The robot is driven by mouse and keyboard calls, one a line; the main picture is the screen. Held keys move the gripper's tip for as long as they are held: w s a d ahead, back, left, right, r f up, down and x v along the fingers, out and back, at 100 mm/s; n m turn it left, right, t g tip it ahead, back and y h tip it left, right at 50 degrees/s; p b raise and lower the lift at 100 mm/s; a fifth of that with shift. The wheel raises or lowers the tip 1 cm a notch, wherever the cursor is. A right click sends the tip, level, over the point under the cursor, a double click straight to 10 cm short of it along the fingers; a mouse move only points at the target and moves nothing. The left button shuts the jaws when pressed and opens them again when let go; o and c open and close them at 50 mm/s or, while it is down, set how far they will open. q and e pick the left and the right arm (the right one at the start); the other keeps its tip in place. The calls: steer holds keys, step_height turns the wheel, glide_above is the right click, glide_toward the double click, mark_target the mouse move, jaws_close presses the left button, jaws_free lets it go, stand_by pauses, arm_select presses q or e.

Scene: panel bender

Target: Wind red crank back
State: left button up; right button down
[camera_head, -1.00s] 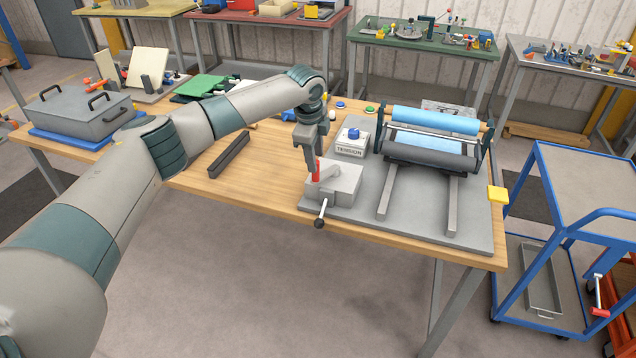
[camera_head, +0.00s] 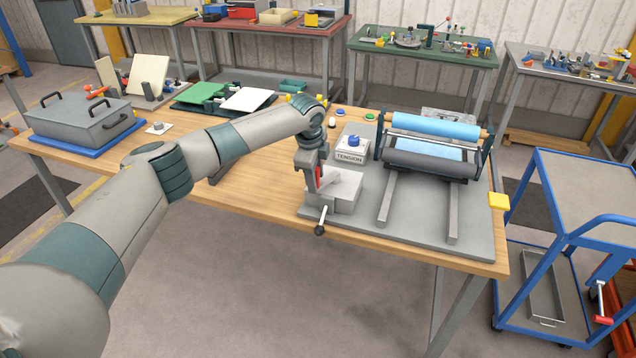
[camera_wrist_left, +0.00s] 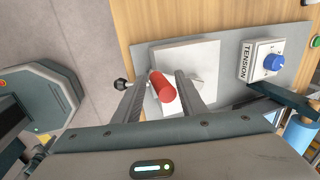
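The red crank handle (camera_head: 319,173) stands on a light grey block (camera_head: 347,190) at the front edge of the grey base plate. My left gripper (camera_head: 313,184) points down at it, with a finger partly covering the handle in the head view. In the left wrist view, the red handle (camera_wrist_left: 162,87) lies between the two fingers of my left gripper (camera_wrist_left: 161,80). Narrow gaps show beside the handle, so the fingers look open around it. The crank's lower part is hidden. My right gripper is not in view.
A lever with a black knob (camera_head: 319,230) sticks out in front of the block. The TENSION box (camera_head: 351,150) with a blue knob stands behind it. Blue and dark rollers (camera_head: 435,125) lie to the right. A dark bar is partly behind my left arm.

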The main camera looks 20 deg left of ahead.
arm_select(q)
steer(key=c, duration=0.4)
steer(key=shift+s+d+r+p, duration=0.2)
steer(key=shift+d+p, duration=0.55)
steer(key=shift+s+d+p, duration=0.15)
steer(key=shift+d+p, duration=0.25)
steer(key=shift+d, duration=0.25)
steer(key=shift+c, duration=0.2)
steer(key=shift+d+f, duration=0.2)
steer(key=shift+d, duration=0.05)
